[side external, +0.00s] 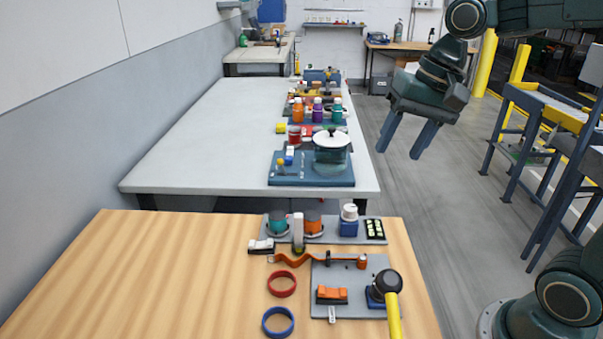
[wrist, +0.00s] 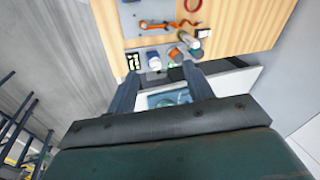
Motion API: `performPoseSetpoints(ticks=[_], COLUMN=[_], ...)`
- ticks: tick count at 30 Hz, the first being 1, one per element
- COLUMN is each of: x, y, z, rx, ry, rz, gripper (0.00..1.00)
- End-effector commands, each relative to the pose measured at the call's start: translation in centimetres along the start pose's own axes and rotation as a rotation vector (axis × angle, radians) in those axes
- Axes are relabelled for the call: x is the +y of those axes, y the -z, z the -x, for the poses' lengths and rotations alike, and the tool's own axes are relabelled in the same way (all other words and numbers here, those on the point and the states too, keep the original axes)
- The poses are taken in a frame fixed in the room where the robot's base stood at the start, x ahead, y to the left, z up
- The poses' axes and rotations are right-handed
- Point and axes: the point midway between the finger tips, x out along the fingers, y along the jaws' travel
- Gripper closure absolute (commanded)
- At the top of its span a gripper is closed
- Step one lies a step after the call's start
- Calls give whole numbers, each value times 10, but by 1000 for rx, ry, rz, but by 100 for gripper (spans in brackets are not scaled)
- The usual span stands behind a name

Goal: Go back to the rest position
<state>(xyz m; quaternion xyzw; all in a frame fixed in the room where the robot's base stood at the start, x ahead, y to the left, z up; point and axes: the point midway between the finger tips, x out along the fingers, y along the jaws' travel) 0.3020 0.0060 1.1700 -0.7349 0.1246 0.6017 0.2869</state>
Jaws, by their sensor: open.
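My gripper (side external: 406,136) hangs in the air over the floor, to the right of the grey table. Its two dark blue fingers point down and stand apart, with nothing between them. In the wrist view my gripper (wrist: 160,92) is also open, with the benches far below its fingers. The task names no object. The wooden bench (side external: 150,270) and the things on it are well clear of my gripper.
A grey table (side external: 200,140) holds a clear pot (side external: 331,158) and several bottles (side external: 318,110). On the wooden bench lie a red ring (side external: 282,284), a blue ring (side external: 278,322) and a black-headed mallet (side external: 388,285). A blue-framed stand (side external: 545,150) is at right. Open floor (side external: 440,210) lies between.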

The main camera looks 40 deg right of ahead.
Motion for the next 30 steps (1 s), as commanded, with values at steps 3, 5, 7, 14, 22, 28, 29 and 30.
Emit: performPoseSetpoints(ticks=[3,5,7,14,22,28,29,30], x=[8,12,19,45,71,78,78,78], y=[-22,-31,-42,-74,-96,-100,-100,-100], z=[7,9,10,12,8,6,6,6], rx=[52,76,104,196,270,284,284,284], ry=[1,-2,-7,-34,-72,-83,-83,-84], rz=[108,162,225,427,598,635,636,636], gripper=[48,48,48,48,48,48,48,48])
